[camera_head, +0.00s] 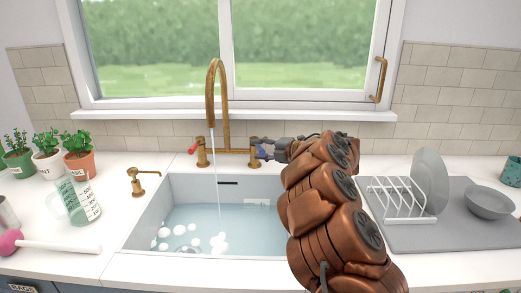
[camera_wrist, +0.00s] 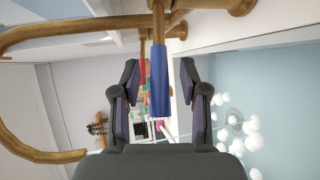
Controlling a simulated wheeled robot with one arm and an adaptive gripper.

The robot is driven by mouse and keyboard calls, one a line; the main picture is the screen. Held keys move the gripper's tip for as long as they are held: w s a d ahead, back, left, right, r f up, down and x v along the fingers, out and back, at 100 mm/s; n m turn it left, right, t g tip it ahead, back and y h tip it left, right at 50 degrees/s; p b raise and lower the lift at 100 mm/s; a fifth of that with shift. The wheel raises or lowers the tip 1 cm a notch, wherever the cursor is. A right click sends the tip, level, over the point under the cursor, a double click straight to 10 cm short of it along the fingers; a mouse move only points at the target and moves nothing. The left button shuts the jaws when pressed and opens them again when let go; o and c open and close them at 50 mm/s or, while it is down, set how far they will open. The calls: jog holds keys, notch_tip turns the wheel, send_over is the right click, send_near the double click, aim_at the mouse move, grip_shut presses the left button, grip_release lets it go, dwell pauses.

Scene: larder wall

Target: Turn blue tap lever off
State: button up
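The blue tap lever (camera_wrist: 160,82) lies between the two fingers of my gripper (camera_wrist: 161,95) in the wrist view. The fingers are open, with visible gaps to the lever on both sides. In the head view, my gripper (camera_head: 265,150) is at the right side of the brass tap (camera_head: 225,110) and mostly covers the blue lever. The red lever (camera_head: 192,149) is on the tap's left side. A thin stream of water (camera_head: 215,185) runs from the spout into the sink (camera_head: 150,215).
The sink holds water with white foam. My arm crosses its right side. A dish rack (camera_head: 395,200) with a plate (camera_head: 430,180) stands on the right. A soap dispenser (camera_head: 140,182), potted plants (camera_head: 80,155) and a measuring jug (camera_head: 78,203) are on the left. The window is behind the tap.

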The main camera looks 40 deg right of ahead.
grip_shut()
dwell(0.4)
